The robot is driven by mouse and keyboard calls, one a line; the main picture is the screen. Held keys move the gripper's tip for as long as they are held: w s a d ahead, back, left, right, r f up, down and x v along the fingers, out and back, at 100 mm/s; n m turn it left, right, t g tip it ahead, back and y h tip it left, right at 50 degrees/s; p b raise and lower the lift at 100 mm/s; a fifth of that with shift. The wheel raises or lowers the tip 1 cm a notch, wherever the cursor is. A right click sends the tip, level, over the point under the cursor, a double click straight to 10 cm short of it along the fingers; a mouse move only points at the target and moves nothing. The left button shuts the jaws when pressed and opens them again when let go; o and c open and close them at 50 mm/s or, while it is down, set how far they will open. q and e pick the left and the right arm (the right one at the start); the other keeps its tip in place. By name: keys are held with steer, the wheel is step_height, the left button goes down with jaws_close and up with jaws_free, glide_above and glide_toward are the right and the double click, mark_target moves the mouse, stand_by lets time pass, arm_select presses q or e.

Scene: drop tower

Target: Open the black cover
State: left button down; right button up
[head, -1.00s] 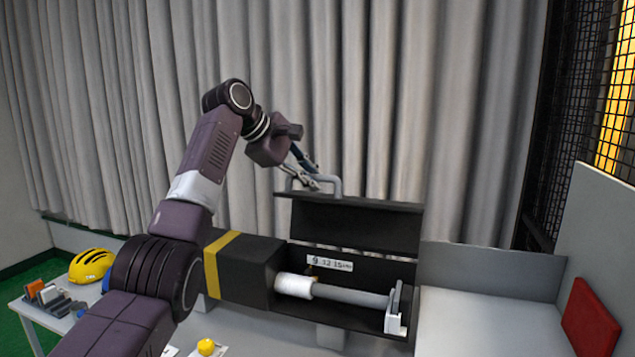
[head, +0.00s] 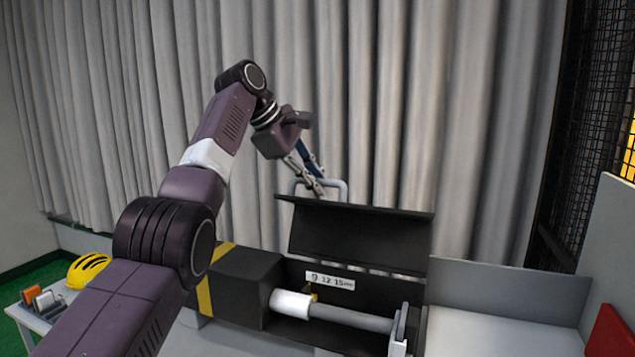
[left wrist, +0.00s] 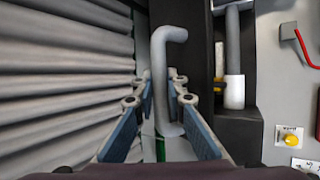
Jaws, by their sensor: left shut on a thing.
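The black cover (head: 360,235) stands raised at the back of a long black housing, whose inside is open to view. A grey bent handle (head: 346,187) is fixed at the left of the cover's upper edge. My left gripper (head: 317,187) is at this handle, above the cover. In the left wrist view the handle (left wrist: 160,75) runs between the two fingers of my left gripper (left wrist: 162,92), which is shut on it. The dark cover (left wrist: 196,60) lies just right of the handle there. My right gripper is not in view.
In the housing lies a grey rod with a white cylinder (head: 291,304) and a numbered label (head: 331,281). A grey curtain (head: 400,100) hangs close behind. A yellow helmet (head: 88,268) sits at left. A yellow button (left wrist: 291,139) shows in the left wrist view.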

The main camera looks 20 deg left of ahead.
arm_select(q)
steer(key=c, duration=1.9)
jaws_free()
steer(key=shift+w+f, duration=0.1)
steer(key=shift+f, duration=0.05)
steer(key=shift+c, duration=0.2)
steer(key=v, duration=0.7)
steer(key=shift+a+r, duration=0.1)
steer(key=shift+r, duration=0.15)
